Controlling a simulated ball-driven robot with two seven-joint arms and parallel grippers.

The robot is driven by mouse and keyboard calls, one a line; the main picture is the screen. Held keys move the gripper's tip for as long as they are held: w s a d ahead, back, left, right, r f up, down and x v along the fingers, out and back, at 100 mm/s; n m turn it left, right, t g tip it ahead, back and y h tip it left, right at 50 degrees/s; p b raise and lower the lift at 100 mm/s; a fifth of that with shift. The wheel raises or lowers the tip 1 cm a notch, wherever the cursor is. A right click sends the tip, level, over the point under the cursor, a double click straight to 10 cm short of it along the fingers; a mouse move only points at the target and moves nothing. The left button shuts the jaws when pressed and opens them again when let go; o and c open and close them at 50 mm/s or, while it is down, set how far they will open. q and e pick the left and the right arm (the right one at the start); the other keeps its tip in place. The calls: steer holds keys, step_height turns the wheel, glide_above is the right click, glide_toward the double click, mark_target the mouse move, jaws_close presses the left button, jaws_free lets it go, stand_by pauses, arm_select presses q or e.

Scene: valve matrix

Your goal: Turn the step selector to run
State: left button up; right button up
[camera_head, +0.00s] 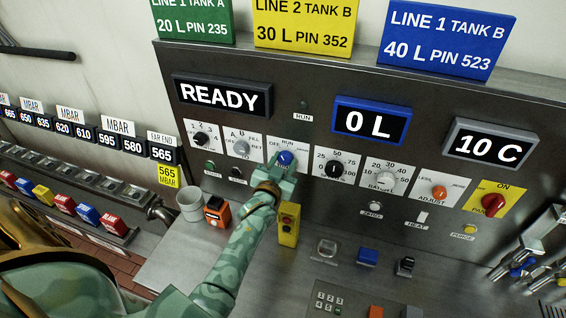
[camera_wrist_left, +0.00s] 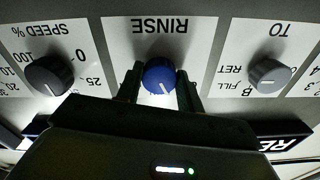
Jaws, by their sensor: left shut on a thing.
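The step selector is a blue knob (camera_head: 285,158) on a white plate marked OFF, RUN and RINSE, in the middle of the grey panel. My left gripper (camera_head: 284,168) is at the knob and hides the plate's lower part. In the left wrist view, which is upside down, the blue knob (camera_wrist_left: 160,77) sits between the two fingers of my left gripper (camera_wrist_left: 160,92), which is shut on it. Its white pointer line slants away from the RINSE word, down and slightly right in that picture. My right gripper is not in view.
A grey knob (camera_head: 240,148) and a black speed knob (camera_head: 334,169) flank the selector closely. The READY display (camera_head: 221,95) is above left. A yellow box (camera_head: 289,224) and an orange item (camera_head: 216,211) stand below. Chrome fittings (camera_head: 522,255) are at the right.

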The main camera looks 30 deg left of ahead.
arm_select(q)
steer(key=m, duration=0.4)
steer(key=shift+m, duration=0.3)
stand_by(0.5)
steer(key=o, duration=1)
steer(key=shift+a, duration=0.1)
steer(key=shift+w+f, duration=0.1)
steer(key=shift+w, duration=0.05)
